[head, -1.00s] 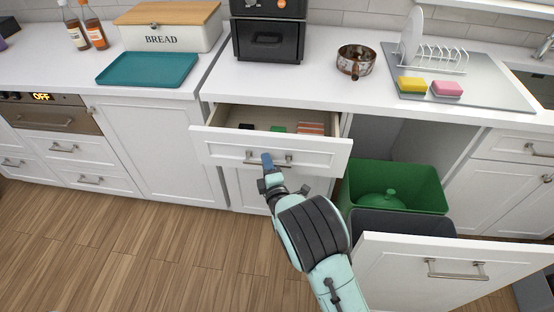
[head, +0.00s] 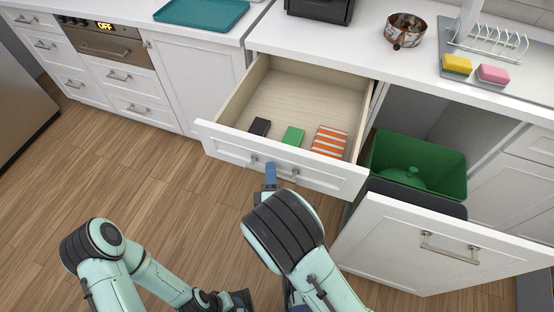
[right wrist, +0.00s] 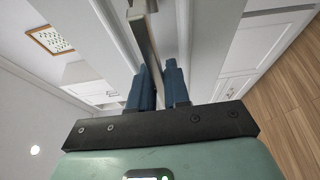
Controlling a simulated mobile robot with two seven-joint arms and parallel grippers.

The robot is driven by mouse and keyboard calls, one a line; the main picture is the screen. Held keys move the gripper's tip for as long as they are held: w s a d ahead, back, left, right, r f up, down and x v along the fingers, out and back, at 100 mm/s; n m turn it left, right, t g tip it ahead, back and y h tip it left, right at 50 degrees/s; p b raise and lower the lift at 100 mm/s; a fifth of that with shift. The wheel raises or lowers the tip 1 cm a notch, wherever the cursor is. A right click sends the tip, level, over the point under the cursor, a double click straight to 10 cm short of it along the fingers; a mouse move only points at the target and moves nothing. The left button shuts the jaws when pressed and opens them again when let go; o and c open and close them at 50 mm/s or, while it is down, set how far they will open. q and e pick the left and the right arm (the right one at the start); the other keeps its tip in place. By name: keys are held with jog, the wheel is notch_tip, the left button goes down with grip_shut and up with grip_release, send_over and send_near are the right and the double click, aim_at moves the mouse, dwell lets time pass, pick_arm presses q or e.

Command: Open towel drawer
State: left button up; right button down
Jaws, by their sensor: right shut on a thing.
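The towel drawer (head: 300,100) stands well open below the counter. Inside lie a black item (head: 260,127), a green item (head: 293,137) and an orange-and-white striped towel (head: 330,141), all near its front. My right gripper (head: 270,170) is shut on the bar handle (head: 288,171) of the drawer front. In the right wrist view the blue fingers (right wrist: 161,72) close around the metal handle (right wrist: 146,45). My left arm is at the lower left; its dark gripper end (head: 238,300) is at the bottom edge, partly hidden, and its fingers are unclear.
To the right, a pulled-out cabinet front (head: 445,245) stands beside a green bin (head: 440,163) and a dark bin. The counter above holds a teal tray (head: 202,13), a pot (head: 404,31), yellow (head: 457,64) and pink (head: 493,73) sponges. Floor at left is clear.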

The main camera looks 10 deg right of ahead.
jog(key=shift+s+a, duration=0.3)
jog(key=shift+s, duration=0.25)
jog(key=c, duration=1.2)
grip_release()
jog(key=s+p, duration=0.1)
jog(key=s, duration=0.3)
jog(key=s+a+p, duration=0.1)
jog(key=s+p, duration=0.1)
jog(key=s, duration=0.2)
jog(key=s+a+p, duration=0.1)
jog(key=s+p, duration=0.1)
jog(key=s, duration=0.3)
jog(key=shift+s+a, duration=0.1)
